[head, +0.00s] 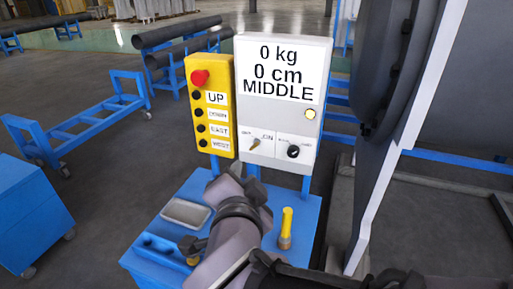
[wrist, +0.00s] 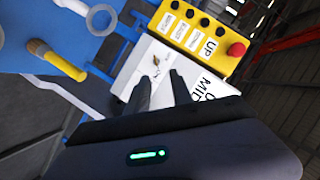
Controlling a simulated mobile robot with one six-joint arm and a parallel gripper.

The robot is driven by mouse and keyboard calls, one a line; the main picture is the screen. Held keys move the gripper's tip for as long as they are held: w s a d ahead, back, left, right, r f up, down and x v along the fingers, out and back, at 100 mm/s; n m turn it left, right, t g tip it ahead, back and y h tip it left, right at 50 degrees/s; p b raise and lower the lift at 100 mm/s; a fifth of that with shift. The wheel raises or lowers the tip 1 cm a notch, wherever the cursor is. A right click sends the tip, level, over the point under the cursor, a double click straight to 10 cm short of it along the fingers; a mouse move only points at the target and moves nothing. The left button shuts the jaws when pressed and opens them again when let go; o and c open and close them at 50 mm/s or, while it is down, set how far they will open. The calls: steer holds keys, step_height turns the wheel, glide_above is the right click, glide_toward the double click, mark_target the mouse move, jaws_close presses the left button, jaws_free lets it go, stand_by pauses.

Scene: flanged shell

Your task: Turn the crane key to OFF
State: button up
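The crane key (head: 256,143) is a small brass-coloured key on the lower left of the white control box (head: 283,84). It looks tilted to the upper right, toward the ON label (head: 267,137); the label on its other side is too small to read surely. In the wrist view the key (wrist: 156,61) shows small, beyond my fingertips. My gripper (head: 235,168) is below the box in the head view. In the wrist view my gripper (wrist: 160,78) has its two dark fingers apart, with nothing between them, pointing at the box face. It does not touch the key.
A black knob (head: 293,152) sits right of the key. A yellow button panel (head: 210,108) with a red stop button (head: 200,77) stands left of the box. On the blue cart top are a grey tray (head: 186,213) and a yellow-handled tool (head: 286,228). A large dark flanged shell (head: 385,110) stands right.

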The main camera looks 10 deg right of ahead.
steer(key=h+p, duration=0.1)
steer(key=p, duration=0.4)
glide_toward(254, 147)
steer(key=b+x, duration=0.2)
steer(key=x, duration=0.7)
steer(key=shift+s, duration=0.1)
jaws_close()
